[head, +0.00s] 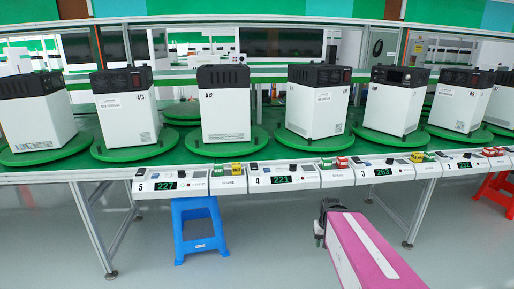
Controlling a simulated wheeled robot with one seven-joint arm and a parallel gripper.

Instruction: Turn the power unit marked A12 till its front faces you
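The power unit marked A12 (224,112) is a white box with a black top. It stands upright on a round green turntable (205,150), left of the picture's middle. A mostly plain white side with the A12 mark faces me; no display or dial shows on it, and its other sides are hidden. My gripper (322,222) is at the end of my pink arm, low and right of the unit, below the bench's front edge and apart from unit and turntable. It is small and dark, and I cannot tell whether it is open.
Similar units stand on turntables on both sides, including A13 (129,118) to the left and A11 (318,107) to the right. A control strip with displays (280,180) runs along the bench front. A blue stool (199,225) and a red stool (497,190) stand below.

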